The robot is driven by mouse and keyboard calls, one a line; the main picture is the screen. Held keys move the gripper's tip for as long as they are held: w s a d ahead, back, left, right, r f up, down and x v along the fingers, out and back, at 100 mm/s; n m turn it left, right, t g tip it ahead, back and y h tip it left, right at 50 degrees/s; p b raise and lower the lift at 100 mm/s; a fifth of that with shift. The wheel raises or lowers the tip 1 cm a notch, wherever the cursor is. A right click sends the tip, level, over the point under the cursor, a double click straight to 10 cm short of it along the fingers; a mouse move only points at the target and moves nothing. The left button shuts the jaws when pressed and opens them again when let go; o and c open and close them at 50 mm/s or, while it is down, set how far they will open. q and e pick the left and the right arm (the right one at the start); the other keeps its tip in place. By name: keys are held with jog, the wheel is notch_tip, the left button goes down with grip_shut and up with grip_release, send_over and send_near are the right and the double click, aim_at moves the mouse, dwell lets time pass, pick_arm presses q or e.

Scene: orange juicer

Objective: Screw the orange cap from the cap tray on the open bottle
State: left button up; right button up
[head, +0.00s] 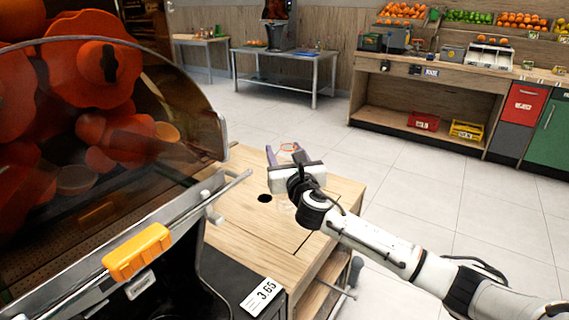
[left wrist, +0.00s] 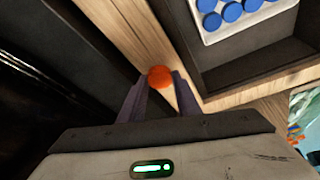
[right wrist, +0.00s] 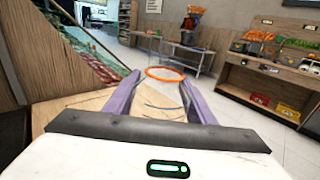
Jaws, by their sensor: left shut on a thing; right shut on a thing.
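In the left wrist view an orange cap (left wrist: 159,77) sits between the fingertips of my left gripper (left wrist: 160,86), which is shut on it. The cap is above or near a wooden edge, beside a dark open compartment. My left gripper is not visible in the head view. My right gripper (head: 286,157) is over the wooden cart top, shut on a clear bottle. The right wrist view shows the bottle's orange ring (right wrist: 165,73) at its open top between the purple fingers (right wrist: 161,100). The clear bottle body is hard to make out.
A white cap tray (left wrist: 258,28) with several blue caps (left wrist: 230,11) lies in the dark compartment. The orange juicer (head: 100,110) fills the left of the head view. The wooden cart top (head: 240,220) has a dark round hole (head: 265,198). Shelves of fruit stand far off.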

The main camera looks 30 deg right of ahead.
pick_arm(q)
jog(key=shift+r, duration=0.1)
pick_arm(e)
jog(key=shift+r, duration=0.35)
jog(key=o, duration=0.4)
jog(key=c, duration=0.6)
jog(key=shift+f, duration=0.1)
